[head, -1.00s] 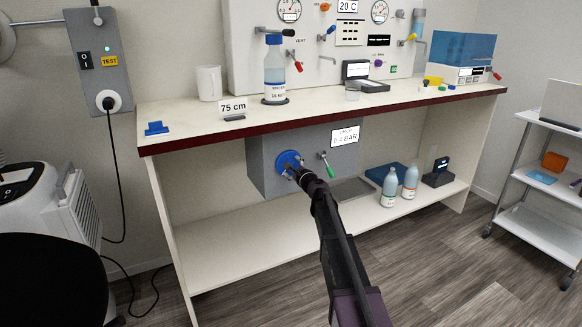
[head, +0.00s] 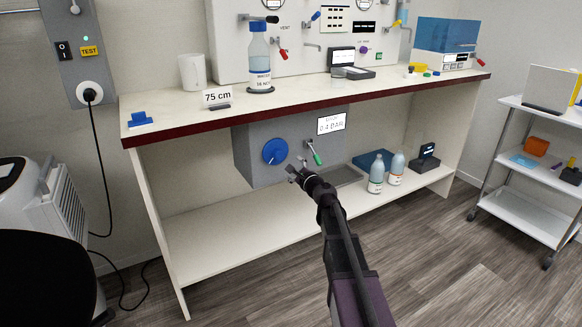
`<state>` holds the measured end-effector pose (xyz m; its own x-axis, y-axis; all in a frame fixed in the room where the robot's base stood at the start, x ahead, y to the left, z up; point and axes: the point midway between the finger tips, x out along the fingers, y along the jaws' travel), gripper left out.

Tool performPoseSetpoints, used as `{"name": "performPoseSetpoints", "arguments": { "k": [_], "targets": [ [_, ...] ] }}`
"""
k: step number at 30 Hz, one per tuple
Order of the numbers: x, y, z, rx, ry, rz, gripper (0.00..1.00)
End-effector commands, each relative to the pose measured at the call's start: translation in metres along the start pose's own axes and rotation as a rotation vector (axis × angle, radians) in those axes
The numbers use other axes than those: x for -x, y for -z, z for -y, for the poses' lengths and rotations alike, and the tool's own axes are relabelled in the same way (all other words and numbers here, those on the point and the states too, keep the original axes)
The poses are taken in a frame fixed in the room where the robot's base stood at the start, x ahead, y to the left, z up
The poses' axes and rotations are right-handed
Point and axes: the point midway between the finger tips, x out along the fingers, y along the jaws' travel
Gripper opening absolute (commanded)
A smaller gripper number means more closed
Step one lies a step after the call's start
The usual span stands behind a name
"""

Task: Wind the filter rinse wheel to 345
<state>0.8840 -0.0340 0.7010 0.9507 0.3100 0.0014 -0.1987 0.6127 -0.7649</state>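A blue round wheel (head: 275,151) sits on the front of a grey box (head: 246,163) under the counter. A white label (head: 331,123) on the box shows a BAR reading of about 0.4. No scale or angle mark on the wheel is legible at this size. My gripper (head: 293,171) is in front of the box, just below and to the right of the wheel, apart from it. Its fingers look spread with nothing between them.
A green-handled lever (head: 316,157) hangs on the box to the right of the wheel, close to my gripper. Two bottles (head: 376,176) stand on the lower shelf (head: 215,243). The counter (head: 160,105) overhangs above. A white cart (head: 520,195) stands at right.

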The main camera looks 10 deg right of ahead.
Motion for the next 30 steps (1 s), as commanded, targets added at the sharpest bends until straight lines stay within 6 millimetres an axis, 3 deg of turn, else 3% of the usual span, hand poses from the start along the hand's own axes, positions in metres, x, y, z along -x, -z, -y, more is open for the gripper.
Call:
{"name": "performPoseSetpoints", "arguments": {
  "k": [20, 30],
  "targets": [
    [0.0003, 0.0001, 0.0001, 0.037, 0.000, 0.000, 0.90],
    [0.0044, 0.0000, 0.0005, 0.359, 0.000, 0.000, 0.90]
  ]
}}
